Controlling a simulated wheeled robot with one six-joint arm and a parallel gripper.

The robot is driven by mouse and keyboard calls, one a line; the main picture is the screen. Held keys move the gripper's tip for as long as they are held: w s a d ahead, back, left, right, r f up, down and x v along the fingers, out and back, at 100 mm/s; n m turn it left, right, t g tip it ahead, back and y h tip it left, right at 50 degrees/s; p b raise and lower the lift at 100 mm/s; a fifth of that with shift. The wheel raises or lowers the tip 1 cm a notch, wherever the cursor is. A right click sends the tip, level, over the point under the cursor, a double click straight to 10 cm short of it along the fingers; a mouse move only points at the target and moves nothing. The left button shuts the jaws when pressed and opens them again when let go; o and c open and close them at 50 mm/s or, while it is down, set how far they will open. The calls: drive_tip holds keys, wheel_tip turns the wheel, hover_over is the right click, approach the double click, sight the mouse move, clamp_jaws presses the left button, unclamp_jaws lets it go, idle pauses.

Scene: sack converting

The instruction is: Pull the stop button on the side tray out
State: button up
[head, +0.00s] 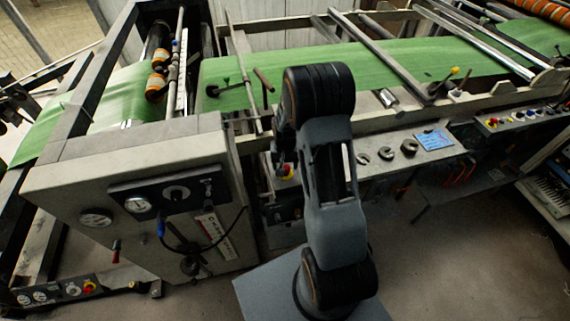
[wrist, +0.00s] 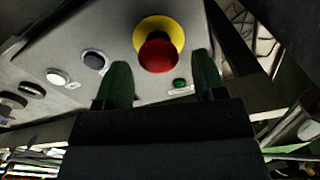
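The stop button (wrist: 158,54) is a red mushroom head on a yellow round base, set on a grey panel. In the wrist view it shows at the upper middle, ahead of my gripper (wrist: 164,80). The two green-tinted fingers stand apart, one on each side of the red head in the picture. I cannot tell whether they touch it. In the head view the button (head: 287,172) is a small red and yellow spot just left of my arm. My gripper there is mostly hidden behind the arm.
On the same panel sit a black knob (wrist: 95,61), a white button (wrist: 57,77) and a small green button (wrist: 180,84). A grey control cabinet (head: 130,165) stands left of my arm. The green web (head: 380,62) runs behind. Open floor (head: 440,260) lies at the lower right.

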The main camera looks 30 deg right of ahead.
sight(285, 167)
wheel_tip(285, 167, up, 14)
drive_tip(key=shift+f+b, duration=0.1)
drive_tip(key=shift+b, duration=0.75)
idle(0.4)
